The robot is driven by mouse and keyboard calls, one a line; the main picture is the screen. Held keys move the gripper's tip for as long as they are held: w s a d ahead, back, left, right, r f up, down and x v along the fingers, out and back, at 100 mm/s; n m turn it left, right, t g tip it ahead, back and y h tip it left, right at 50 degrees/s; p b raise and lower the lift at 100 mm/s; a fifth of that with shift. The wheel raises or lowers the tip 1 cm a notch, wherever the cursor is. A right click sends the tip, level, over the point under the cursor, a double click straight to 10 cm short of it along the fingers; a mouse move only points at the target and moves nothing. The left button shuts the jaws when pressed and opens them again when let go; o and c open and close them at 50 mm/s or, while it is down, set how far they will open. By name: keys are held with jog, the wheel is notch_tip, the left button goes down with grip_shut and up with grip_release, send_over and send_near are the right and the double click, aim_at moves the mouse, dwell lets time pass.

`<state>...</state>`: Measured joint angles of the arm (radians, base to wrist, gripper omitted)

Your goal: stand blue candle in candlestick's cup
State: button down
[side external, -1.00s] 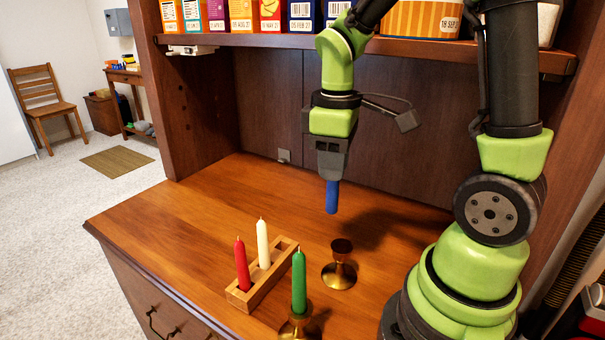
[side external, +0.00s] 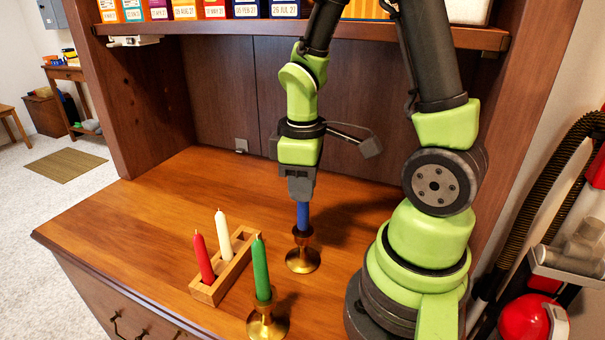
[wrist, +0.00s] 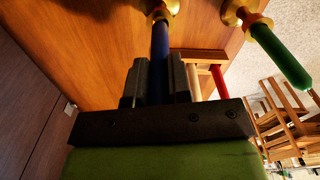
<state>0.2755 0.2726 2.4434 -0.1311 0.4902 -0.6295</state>
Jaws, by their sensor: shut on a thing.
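The blue candle (side external: 303,214) is upright, held at its top by my gripper (side external: 301,196), which is shut on it. Its lower end meets the cup of the brass candlestick (side external: 303,258); I cannot tell how deep it sits. In the wrist view the blue candle (wrist: 160,50) runs from between the dark fingers (wrist: 161,82) to the brass candlestick (wrist: 159,8) at the top edge. The candle's upper part is hidden by the gripper.
A green candle (side external: 260,268) stands in a second brass candlestick (side external: 267,325) in front. A wooden rack (side external: 235,264) to the left holds a red candle (side external: 203,258) and a white candle (side external: 223,236). A shelf (side external: 300,33) with boxes hangs above. The left counter (side external: 130,220) is clear.

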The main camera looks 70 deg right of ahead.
jog(key=shift+f, duration=1.5)
dwell(0.6)
jog(key=c, duration=0.7)
grip_release()
jog(key=shift+o, duration=0.2)
jog(key=shift+r, duration=0.15)
jog(key=shift+r, duration=2.4)
jog(key=shift+r, duration=0.1)
jog(key=s+a+r+m+t+y, duration=0.1)
jog(key=s+a+r+m+t, duration=0.1)
jog(key=r, duration=0.5)
jog(key=s+a+r+m+t+y, duration=0.1)
jog(key=s+a+r+m+t, duration=0.1)
jog(key=a+r+m+t, duration=0.2)
notch_tip(320, 180, up, 3)
jog(key=shift+s+a+f+m+t, duration=0.15)
jog(key=shift+s+a+m+t, duration=0.35)
jog(key=shift+a, duration=0.65)
